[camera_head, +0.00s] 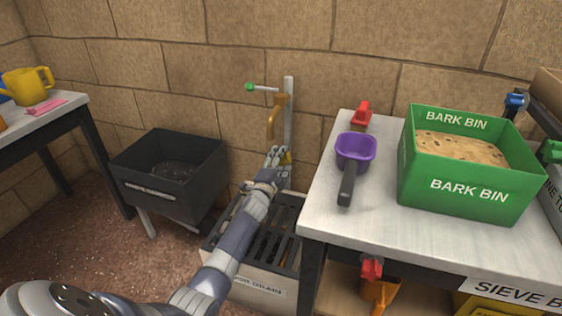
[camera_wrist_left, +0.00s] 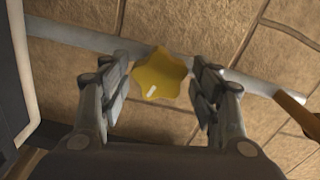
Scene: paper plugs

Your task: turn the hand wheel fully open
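The yellow star-shaped hand wheel (camera_wrist_left: 160,75) sits on a grey pipe (camera_wrist_left: 85,37) in the left wrist view, with a white mark near its lower edge. In the head view only a little of the wheel (camera_head: 285,158) shows past my fingers. My left gripper (camera_head: 276,157) reaches toward the wall pipe (camera_head: 289,120) below the brass spout (camera_head: 275,115). In the left wrist view my left gripper (camera_wrist_left: 161,92) is open, with one finger on each side of the wheel and visible gaps between. My right gripper is not in view.
A slatted drain box (camera_head: 268,235) stands under the pipe. The bench (camera_head: 385,215) on the right holds a purple scoop (camera_head: 356,149) and a green bark bin (camera_head: 465,190). A dark tub (camera_head: 172,170) stands at left.

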